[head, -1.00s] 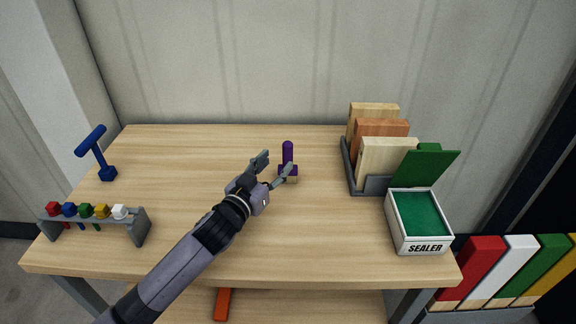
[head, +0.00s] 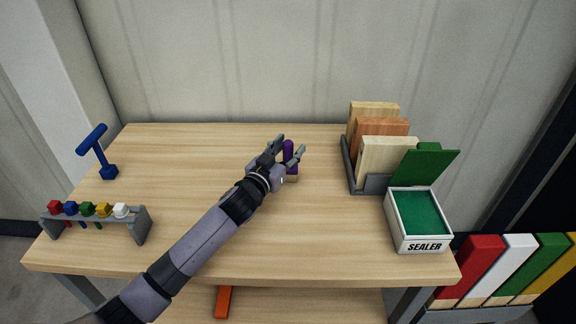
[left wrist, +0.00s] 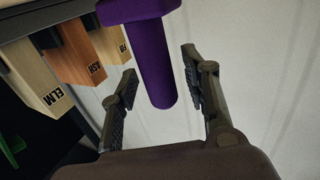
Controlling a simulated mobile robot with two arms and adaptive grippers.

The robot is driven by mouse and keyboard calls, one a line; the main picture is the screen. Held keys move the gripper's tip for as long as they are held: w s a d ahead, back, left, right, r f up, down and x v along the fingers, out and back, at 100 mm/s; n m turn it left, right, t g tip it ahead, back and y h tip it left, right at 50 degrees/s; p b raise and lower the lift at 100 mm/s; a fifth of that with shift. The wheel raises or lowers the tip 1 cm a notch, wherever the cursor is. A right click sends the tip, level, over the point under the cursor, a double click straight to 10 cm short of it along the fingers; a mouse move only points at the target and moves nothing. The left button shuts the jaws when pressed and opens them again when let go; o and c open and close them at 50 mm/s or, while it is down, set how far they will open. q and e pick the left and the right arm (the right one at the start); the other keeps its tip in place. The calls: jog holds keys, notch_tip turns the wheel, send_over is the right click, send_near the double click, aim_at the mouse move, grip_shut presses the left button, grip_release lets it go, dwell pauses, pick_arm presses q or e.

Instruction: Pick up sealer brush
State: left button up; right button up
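The sealer brush (head: 288,148) has a purple upright handle and a pale bottom, and stands on the table. My left gripper (head: 290,146) is open at the brush, with its fingers around the handle area and partly hiding it. In the left wrist view the purple handle (left wrist: 150,62) lies between the two open fingers (left wrist: 160,88), with a gap on each side. My right gripper is not in view.
A white box labelled SEALER (head: 420,246) with a green top stands at the table's right front. Behind it a grey rack (head: 372,187) holds several wood boards. A rack of coloured pegs (head: 140,222) and a blue stand (head: 108,172) are at left.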

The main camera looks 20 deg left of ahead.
pick_arm(q)
grip_shut()
dwell(0.3)
notch_tip(320, 180, up, 20)
jog(key=p, duration=0.1)
dwell(0.6)
